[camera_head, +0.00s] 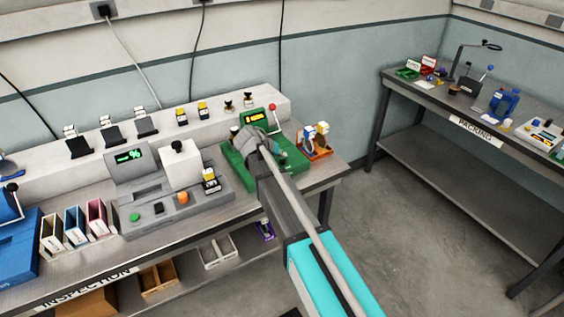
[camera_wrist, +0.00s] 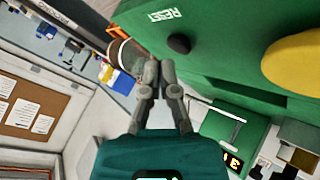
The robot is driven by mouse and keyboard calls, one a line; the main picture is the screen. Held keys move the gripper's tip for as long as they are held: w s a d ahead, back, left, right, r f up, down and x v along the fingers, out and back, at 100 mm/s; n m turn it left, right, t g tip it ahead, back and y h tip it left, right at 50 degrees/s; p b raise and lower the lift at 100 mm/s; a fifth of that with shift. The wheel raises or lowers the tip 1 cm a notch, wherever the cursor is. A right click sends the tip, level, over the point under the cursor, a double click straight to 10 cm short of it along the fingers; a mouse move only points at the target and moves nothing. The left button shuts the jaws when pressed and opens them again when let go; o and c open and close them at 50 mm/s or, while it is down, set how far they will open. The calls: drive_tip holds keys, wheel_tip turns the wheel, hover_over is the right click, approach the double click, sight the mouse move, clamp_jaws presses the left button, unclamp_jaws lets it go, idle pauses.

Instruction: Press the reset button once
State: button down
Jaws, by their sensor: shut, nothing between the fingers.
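The reset button (camera_wrist: 178,44) is a small dark round knob on a green panel (camera_wrist: 225,30), beside the white word RESET. My gripper (camera_wrist: 159,74) is shut and empty. In the wrist view its fingertips appear just below and left of the button; I cannot tell whether they touch it. In the head view the green station (camera_head: 234,171) stands at the right end of the inspection bench, with my arm across it. The button is hidden there behind my arm.
A large yellow dome (camera_wrist: 298,60) sits on the same green panel. The station has a lit display (camera_head: 257,117) and a red-knobbed lever (camera_head: 272,107). A grey station (camera_head: 145,220) stands to the left and an orange rack (camera_head: 316,147) to the right. Open floor separates the packing bench (camera_head: 430,105).

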sight(282, 162)
drive_tip(key=shift+f+b, duration=0.8)
idle(1.0)
drive_tip(key=shift+r, duration=0.15)
idle(0.3)
drive_tip(key=shift+r+p, duration=0.7)
drive_tip(key=shift+p, duration=0.15)
wheel_tip(282, 162, up, 5)
drive_tip(key=p, duration=0.5)
idle(0.9)
